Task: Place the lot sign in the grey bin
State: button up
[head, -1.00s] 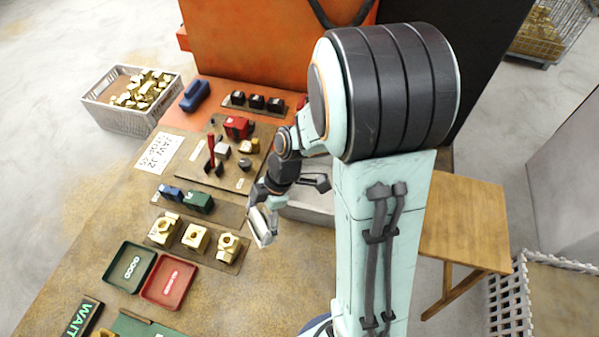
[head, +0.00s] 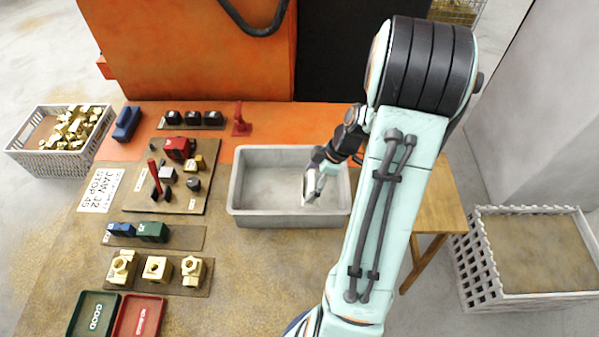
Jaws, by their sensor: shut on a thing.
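The grey bin (head: 240,190) is a shallow open tray on the bench, right of the fixtures in the head view. My gripper (head: 311,192) is over the right part of the bin, pointing down. It is shut on a small pale plate, the lot sign (head: 310,184), which is seen nearly edge-on. Its lettering cannot be read. Whether the sign's lower edge touches the bin floor cannot be told. The rest of the bin floor looks empty.
Left of the bin stands a board with red, black and brass parts (head: 180,205). Several brass fittings (head: 157,268) stand on a strip in front. A white printed card (head: 102,190) lies further left. Green (head: 92,315) and red (head: 137,318) trays are at the front.

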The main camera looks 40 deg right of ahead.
aim_at(309, 178)
jog(key=w+d+f, duration=0.2)
jog(key=f, duration=0.1)
jog(key=w+d+f, duration=0.1)
jog(key=f, duration=0.1)
jog(key=shift+w+f, duration=0.25)
jog(key=shift+w, duration=0.05)
jog(key=shift+w+d+f, duration=0.1)
jog(key=shift+w+f, duration=0.05)
jog(key=shift+f, duration=1.6)
jog(key=o, duration=1.2)
jog(key=shift+f, duration=0.15)
jog(key=shift+c, duration=0.2)
